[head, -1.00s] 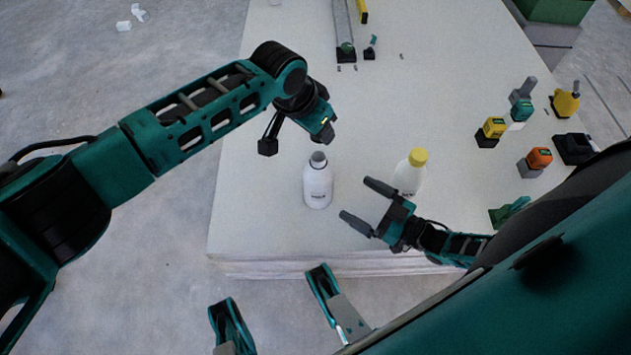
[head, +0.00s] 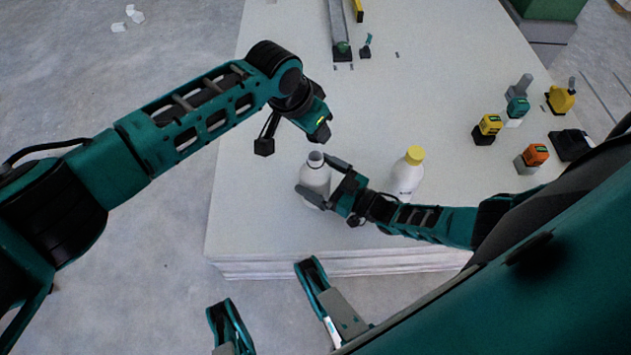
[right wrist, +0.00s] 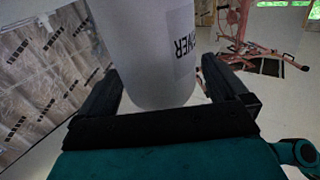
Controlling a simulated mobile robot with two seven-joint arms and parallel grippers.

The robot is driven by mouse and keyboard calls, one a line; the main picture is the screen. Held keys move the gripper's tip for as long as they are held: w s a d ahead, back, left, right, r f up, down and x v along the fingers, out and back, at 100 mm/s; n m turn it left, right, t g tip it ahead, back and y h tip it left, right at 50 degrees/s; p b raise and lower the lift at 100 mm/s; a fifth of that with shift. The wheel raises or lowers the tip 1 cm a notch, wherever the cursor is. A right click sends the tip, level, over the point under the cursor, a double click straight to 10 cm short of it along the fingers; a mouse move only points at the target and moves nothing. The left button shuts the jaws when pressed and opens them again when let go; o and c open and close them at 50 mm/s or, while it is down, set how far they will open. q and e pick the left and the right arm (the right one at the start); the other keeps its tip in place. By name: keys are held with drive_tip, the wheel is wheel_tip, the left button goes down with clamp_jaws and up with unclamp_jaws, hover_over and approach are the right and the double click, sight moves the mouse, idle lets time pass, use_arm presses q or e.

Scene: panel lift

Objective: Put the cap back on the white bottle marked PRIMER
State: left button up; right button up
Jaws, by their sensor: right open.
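The white bottle (head: 313,174) stands upright near the table's front, with a grey top; I cannot tell whether that is its bare neck. Its label shows upside down in the right wrist view (right wrist: 184,48), ending in "MER". My right gripper (head: 319,178) is open, with one finger on each side of the bottle body. Whether the fingers touch it is unclear. My left gripper (head: 321,132) hangs just above and behind the bottle top, pointing down. Its fingertips are not clear, and no loose cap shows.
A second white bottle with a yellow top (head: 407,172) stands right of the first, close behind my right forearm. Yellow, teal and orange tools (head: 536,155) stand at the table's right. The table (head: 262,215) is clear left of the bottle.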

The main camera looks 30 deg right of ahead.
drive_tip(key=shift+w+a, duration=0.2)
drive_tip(key=shift+w, duration=0.15)
drive_tip(key=c, duration=1.4)
use_arm(q)
hover_over(317, 159)
drive_tip(key=a, duration=0.2)
drive_tip(key=shift+s+d+f, duration=0.1)
drive_tip(key=shift+s+f, duration=0.1)
drive_tip(key=shift+f, duration=1.1)
drive_tip(key=shift+s+d+f, duration=0.1)
drive_tip(key=shift+s+f, duration=0.05)
drive_tip(key=shift+f, duration=1.1)
drive_tip(key=shift+f, duration=0.85)
drive_tip(key=shift+f, duration=0.55)
drive_tip(key=o, duration=0.6)
use_arm(e)
clamp_jaws()
use_arm(q)
drive_tip(key=o, duration=0.4)
use_arm(e)
drive_tip(key=shift+s, duration=0.1)
